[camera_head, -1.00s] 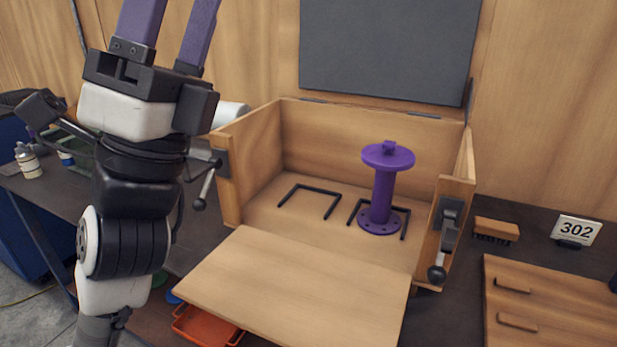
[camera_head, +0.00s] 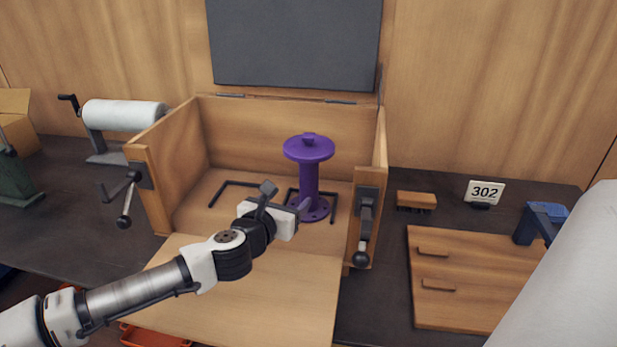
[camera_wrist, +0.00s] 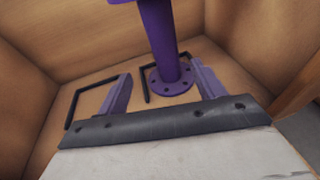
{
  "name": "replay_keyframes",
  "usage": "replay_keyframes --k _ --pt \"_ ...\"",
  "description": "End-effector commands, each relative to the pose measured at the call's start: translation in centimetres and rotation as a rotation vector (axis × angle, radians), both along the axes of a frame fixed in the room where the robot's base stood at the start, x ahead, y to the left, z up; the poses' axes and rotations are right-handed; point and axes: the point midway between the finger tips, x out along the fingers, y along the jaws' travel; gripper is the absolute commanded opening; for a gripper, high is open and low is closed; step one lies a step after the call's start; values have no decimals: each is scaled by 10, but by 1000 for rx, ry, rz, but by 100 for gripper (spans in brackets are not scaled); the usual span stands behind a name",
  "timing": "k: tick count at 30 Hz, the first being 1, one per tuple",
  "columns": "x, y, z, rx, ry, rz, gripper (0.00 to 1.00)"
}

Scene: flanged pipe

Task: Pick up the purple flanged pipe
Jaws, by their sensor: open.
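The purple flanged pipe (camera_head: 308,180) stands upright inside the open wooden box, towards its right side. A round flange with a small knob tops it, and its lower flange with bolt holes rests on the box floor. My gripper (camera_head: 303,207) reaches over the lowered front panel to the pipe's lower part. In the wrist view the open purple fingers (camera_wrist: 160,88) point at the pipe (camera_wrist: 166,76), one to each side of its lower flange, with the shaft ahead between them.
The wooden box (camera_head: 180,143) has side walls with black clamp levers (camera_head: 362,230) and a raised dark lid (camera_head: 295,45). Black U-shaped brackets (camera_head: 226,187) lie on its floor. A brush (camera_head: 416,200), a 302 sign (camera_head: 484,193) and a wooden board with handles (camera_head: 450,275) are at right.

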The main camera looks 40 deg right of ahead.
Motion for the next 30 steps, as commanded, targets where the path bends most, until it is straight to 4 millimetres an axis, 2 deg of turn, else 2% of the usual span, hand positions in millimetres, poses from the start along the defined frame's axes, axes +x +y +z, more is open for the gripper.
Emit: replay_keyframes --k 3,7,14,24,30 --pt "11 -24 -2 -3 5 -4 68" --pt "21 -42 -7 -5 4 -3 68" --pt "29 -56 -10 -4 3 -2 68" --pt "44 -97 -17 -5 5 -2 68" --pt "48 -102 -20 -3 2 -2 68"
